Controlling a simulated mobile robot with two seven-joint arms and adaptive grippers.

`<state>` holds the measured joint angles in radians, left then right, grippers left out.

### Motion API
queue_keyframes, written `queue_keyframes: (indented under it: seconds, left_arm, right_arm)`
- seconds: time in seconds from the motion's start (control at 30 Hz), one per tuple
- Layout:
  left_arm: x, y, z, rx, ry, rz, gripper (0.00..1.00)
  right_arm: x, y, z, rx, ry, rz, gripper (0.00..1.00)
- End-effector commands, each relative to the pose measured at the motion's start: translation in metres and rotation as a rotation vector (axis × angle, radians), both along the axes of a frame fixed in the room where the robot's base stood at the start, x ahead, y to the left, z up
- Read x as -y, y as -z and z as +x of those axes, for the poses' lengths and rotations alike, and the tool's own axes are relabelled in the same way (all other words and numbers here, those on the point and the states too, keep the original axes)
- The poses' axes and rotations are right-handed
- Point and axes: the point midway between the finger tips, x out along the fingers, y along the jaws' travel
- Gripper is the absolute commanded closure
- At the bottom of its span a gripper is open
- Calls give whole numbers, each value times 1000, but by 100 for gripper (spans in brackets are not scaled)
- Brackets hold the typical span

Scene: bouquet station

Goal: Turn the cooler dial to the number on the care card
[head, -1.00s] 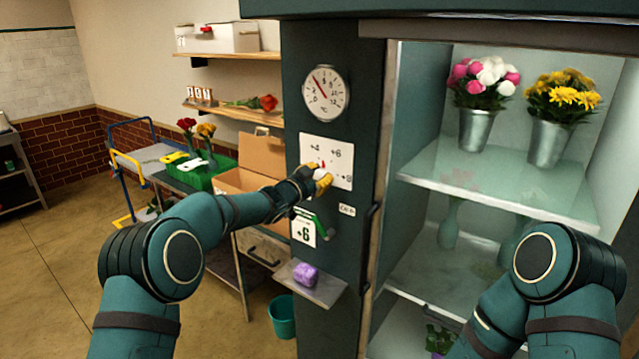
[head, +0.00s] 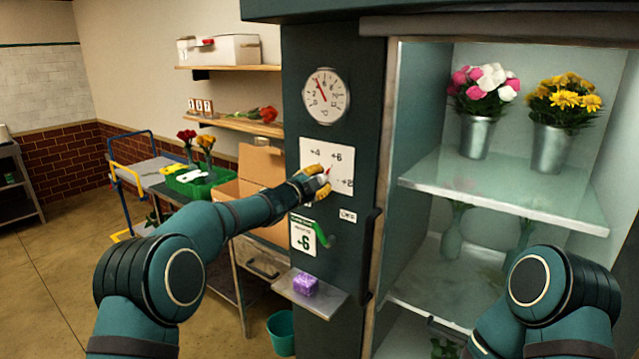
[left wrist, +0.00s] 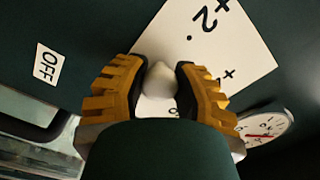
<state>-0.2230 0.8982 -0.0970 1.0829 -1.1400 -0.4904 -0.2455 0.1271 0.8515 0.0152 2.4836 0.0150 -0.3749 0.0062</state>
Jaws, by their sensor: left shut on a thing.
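The cooler dial is a white knob with a red pointer (head: 329,169) on a white number plate (head: 311,147) on the dark cooler post. The pointer leans up and right, toward the +6 mark; +4 is at upper left. The care card (head: 303,235) below reads +6. My left gripper (head: 321,183) is shut on the knob. In the left wrist view its yellow fingers (left wrist: 158,88) are on both sides of the white knob (left wrist: 159,76). My right gripper is out of view.
A round gauge (head: 326,96) is above the plate, and an OFF label (head: 348,216) is below it. A small shelf (head: 318,299) with a purple block (head: 305,284) juts out lower down. The cooler (head: 500,190) on the right holds flower buckets.

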Motion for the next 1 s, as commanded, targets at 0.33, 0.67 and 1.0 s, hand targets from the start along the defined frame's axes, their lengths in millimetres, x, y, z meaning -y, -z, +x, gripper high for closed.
queue_keyframes:
  seconds: [0.33,0.67,1.0]
  left_arm:
    - [0,0,0,7,0,10,100]
    - [0,0,0,6,0,8,37]
    - [-4,0,-5,5,1,8,37]
  right_arm:
    - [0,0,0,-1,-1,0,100]
    - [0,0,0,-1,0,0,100]
    - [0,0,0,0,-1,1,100]
